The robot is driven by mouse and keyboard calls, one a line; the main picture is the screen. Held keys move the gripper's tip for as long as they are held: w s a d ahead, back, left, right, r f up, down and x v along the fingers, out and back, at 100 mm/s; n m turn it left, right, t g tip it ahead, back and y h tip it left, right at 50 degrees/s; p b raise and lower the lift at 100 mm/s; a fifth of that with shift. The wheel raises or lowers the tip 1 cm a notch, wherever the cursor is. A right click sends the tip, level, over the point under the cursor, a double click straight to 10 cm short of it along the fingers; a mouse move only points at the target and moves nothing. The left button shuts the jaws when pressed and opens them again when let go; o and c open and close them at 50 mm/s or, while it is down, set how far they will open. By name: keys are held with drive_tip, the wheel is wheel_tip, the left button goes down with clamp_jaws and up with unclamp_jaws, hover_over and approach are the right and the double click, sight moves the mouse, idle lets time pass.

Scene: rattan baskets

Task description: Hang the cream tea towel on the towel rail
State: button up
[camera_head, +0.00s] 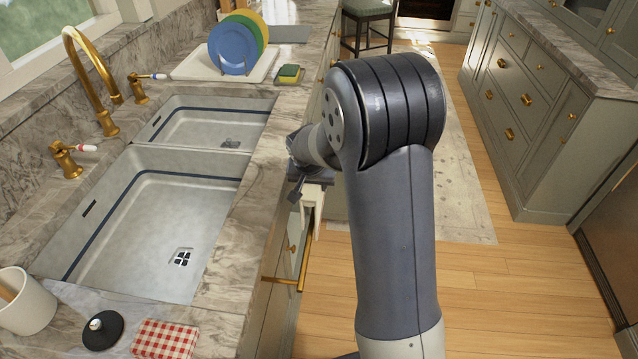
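The cream tea towel (312,197) hangs in narrow folds just in front of the cabinet fronts, below the counter edge. My gripper (298,188) is at the towel's upper left, beside the counter edge. One dark finger shows; the rest is hidden behind my arm, so I cannot tell whether it is shut on the towel. The brass towel rail (304,262) runs along the cabinet front below the counter, with its near end bracket visible. The towel's lower end is close to the rail's far part; I cannot tell whether they touch.
The counter edge and double sink (150,215) lie left of my gripper. A sponge (289,74) and a rack with plates (234,48) stand farther back. A red checked cloth (165,339) lies near the front. The wooden floor (500,300) at right is clear.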

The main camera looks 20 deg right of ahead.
wheel_tip(320, 180, down, 12)
drive_tip(key=b, duration=1)
drive_tip(key=shift+b, duration=0.35)
drive_tip(key=o, duration=1.1)
drive_tip(key=shift+c, duration=0.2)
drive_tip(key=shift+r, duration=0.1)
drive_tip(key=v, duration=1)
drive_tip(key=shift+s+r+p, duration=0.1)
drive_tip(key=shift+r+p, duration=0.25)
drive_tip(key=x, duration=0.6)
drive_tip(key=p+x, duration=0.1)
drive_tip(key=x, duration=0.2)
drive_tip(key=shift+w+d+r, duration=0.1)
drive_tip(key=shift+w+d, duration=0.05)
drive_tip(key=shift+w, duration=0.2)
drive_tip(key=shift+r+p, duration=0.6)
drive_tip(key=shift+p, duration=0.05)
